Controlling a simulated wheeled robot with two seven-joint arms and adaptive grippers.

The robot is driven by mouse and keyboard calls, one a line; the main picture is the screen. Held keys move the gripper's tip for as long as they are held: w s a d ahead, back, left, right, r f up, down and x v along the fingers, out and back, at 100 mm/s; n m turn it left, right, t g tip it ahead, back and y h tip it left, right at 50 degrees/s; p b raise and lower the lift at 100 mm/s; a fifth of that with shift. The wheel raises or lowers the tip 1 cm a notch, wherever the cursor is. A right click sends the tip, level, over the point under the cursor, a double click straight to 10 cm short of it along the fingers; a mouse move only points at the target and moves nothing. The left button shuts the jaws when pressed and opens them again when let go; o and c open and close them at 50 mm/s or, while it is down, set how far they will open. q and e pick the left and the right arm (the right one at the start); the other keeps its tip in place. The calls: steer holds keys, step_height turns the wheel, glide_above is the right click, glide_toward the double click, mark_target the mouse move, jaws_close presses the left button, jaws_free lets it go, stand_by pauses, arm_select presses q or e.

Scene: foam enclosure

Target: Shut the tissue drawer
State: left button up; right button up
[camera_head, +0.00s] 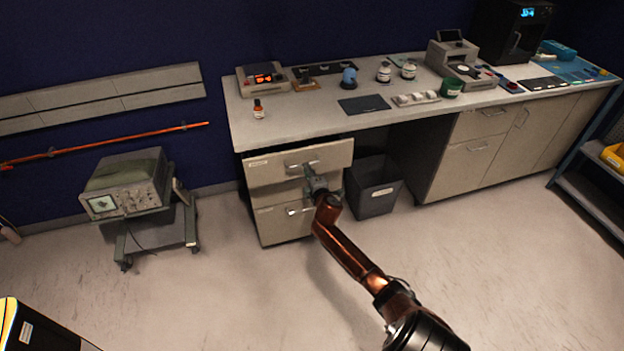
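A light grey drawer cabinet (275,222) stands under the left part of the bench. Its top drawer (270,171) appears pulled out a little, as its front juts past the fronts below. It has a bar handle and a small label too small to read, so I cannot confirm that it is the tissue drawer. My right gripper (309,172) is at the top drawer's front, just below the handle. I cannot tell if it touches the drawer or how its fingers stand. It hides part of the drawer fronts below. My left gripper is not in view.
A dark grey bin (374,187) stands just right of the cabinet. A cart with an oscilloscope (128,187) stands to the left. The bench top (290,128) carries bottles and instruments. The floor in front of the cabinet is clear apart from my arm.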

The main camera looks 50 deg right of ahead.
steer(key=v, duration=0.7)
stand_by(0.4)
